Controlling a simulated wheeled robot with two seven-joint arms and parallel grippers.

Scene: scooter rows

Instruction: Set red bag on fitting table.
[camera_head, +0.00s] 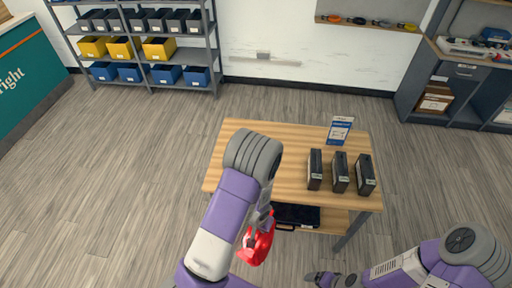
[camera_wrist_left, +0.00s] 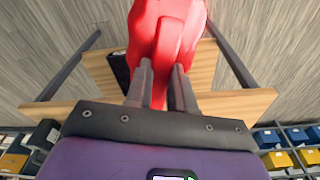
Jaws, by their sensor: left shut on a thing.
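The red bag (camera_head: 257,243) hangs beside my left arm in the head view, in front of the near edge of the wooden table (camera_head: 280,150). In the left wrist view the red bag (camera_wrist_left: 170,40) is between the fingers of my left gripper (camera_wrist_left: 161,85), which is shut on it. The head view shows the left fingers only partly, behind the arm. The table carries several dark boxes and a sign; whether it is the fitting table is not labelled legibly. My right gripper (camera_head: 330,280) is low at the bottom edge, its fingers too small to judge.
Three dark boxes (camera_head: 340,172) stand on the right half of the tabletop, with a blue and white sign (camera_head: 340,130) behind them. The left part of the top looks clear. A black case (camera_head: 297,215) lies on the lower shelf. Shelving (camera_head: 215,40) stands at the back wall.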

